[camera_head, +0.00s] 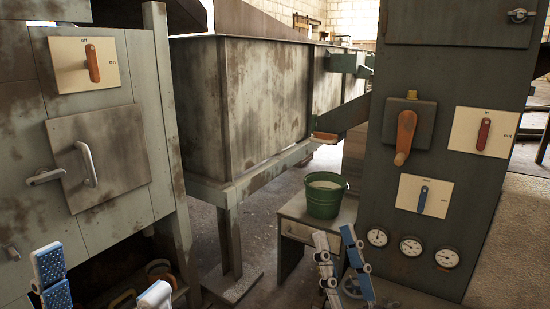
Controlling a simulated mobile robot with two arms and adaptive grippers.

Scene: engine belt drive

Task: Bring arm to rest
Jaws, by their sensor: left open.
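My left gripper (105,272) is at the bottom left, in front of the lower part of the left cabinet. Its two blue-padded fingers are spread wide with nothing between them. My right gripper (334,236) is at the bottom centre, in front of the small table (293,215) and left of the gauges. Its two white and blue fingers point up, with a narrow gap between their tips and nothing seen held. The lower parts of both grippers are cut off by the bottom edge.
A green bucket (324,199) stands on the small table. The left cabinet has an orange switch (92,63) and a door handle (87,164). The right panel has an orange lever (405,138), a red switch (483,134), a blue switch (422,199) and several gauges (411,246).

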